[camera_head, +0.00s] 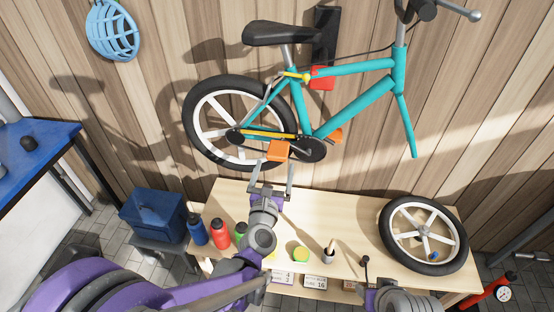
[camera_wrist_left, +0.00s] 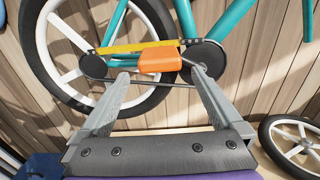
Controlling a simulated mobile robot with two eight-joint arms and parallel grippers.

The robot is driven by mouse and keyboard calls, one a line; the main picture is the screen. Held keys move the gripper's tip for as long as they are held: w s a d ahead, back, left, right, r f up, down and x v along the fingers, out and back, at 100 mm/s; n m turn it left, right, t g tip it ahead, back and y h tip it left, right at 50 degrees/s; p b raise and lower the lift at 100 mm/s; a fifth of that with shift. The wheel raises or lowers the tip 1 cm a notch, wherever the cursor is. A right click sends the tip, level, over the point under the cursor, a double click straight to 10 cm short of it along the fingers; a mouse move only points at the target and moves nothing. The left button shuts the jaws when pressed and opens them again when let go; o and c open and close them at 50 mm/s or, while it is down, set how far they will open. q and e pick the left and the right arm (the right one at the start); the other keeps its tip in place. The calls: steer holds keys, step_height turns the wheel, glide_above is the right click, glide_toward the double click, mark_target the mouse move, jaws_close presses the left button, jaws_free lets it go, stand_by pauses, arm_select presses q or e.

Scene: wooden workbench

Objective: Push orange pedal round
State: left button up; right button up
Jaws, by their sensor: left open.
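The near orange pedal (camera_head: 278,150) sits on the crank of the teal bicycle (camera_head: 362,100), beside the dark chainring (camera_head: 313,149). The second orange pedal (camera_head: 336,136) shows on the far side of the frame. My left gripper (camera_head: 277,163) is open just below and in front of the near pedal, with one finger towards each side of it. In the left wrist view, the pedal (camera_wrist_left: 158,59) appears between and just beyond the fingertips (camera_wrist_left: 160,75). I cannot tell if they touch it. My right arm shows at the bottom right; its fingers cannot be made out.
The wooden bench (camera_head: 330,215) holds a loose wheel (camera_head: 388,232), a red bottle (camera_head: 220,233), a blue bottle (camera_head: 197,229) and a yellow round item (camera_head: 300,254). The bicycle's rear wheel (camera_head: 190,105) is left of the pedal. A yellow bar (camera_head: 268,135) runs close behind it.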

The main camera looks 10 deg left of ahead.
arm_select(q)
steer(key=s, duration=0.4)
steer(key=shift+a, duration=0.1)
stand_by(0.3)
steer(key=s+a+f+m+g, duration=0.3)
steer(key=s+m, duration=0.4)
steer(key=m, duration=0.5)
steer(key=s+a+f+m+g, duration=0.3)
steer(key=s+m+g, duration=0.2)
steer(key=s+m, duration=0.3)
steer(key=s+a+f+m+g, duration=0.3)
steer(key=s+m, duration=0.4)
steer(key=m, duration=0.8)
steer(key=shift+s+a+m+g+y, duration=0.2)
steer(key=shift+s+m+g+y, duration=0.15)
steer(key=shift+g, duration=0.35)
